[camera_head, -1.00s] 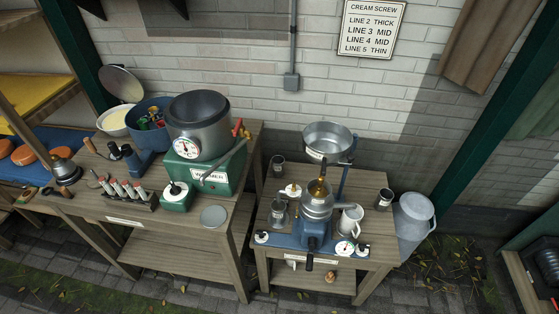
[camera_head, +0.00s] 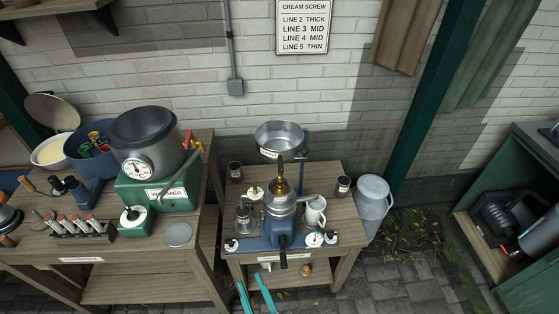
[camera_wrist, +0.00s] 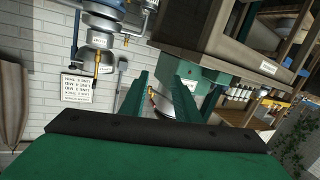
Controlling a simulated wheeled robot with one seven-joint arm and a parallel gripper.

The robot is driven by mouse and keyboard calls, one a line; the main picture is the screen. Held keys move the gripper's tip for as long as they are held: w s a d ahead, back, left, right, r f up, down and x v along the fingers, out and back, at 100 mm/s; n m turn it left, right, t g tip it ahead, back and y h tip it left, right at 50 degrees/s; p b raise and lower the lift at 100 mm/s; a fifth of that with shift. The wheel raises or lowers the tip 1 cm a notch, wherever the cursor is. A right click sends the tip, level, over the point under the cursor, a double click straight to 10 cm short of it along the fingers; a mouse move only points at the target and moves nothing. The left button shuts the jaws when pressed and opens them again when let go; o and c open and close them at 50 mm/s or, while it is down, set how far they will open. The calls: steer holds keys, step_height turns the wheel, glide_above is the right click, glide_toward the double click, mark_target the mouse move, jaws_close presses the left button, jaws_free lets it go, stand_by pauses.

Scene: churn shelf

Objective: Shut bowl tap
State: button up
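The grey metal bowl (camera_head: 291,136) stands raised on a blue post above the cream separator (camera_head: 281,203) on the small right-hand table. A brass part (camera_head: 280,176), which looks like the bowl tap, stands upright in front of the bowl, over the separator's top. Whether it is open or shut is too small to tell. In the tilted wrist view a brass lever (camera_wrist: 97,64) shows beside the metal parts at the upper left. My gripper (camera_head: 250,281) is low in front of the small table, apart from the tap. Its green fingers (camera_wrist: 160,76) are spread and hold nothing.
The green warmer (camera_head: 160,192) with its large pot stands on the left table. Paving is free in front.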

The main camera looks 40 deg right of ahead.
steer(key=w+d+r+m+h, duration=0.2)
steer(key=w+d+r+h, duration=0.1)
steer(key=w+d+r, duration=0.6)
steer(key=m+g+h, duration=0.1)
steer(key=m+h, duration=0.2)
steer(key=m, duration=0.1)
glide_toward(281, 161)
steer(key=shift+x, duration=5.1)
jaws_close()
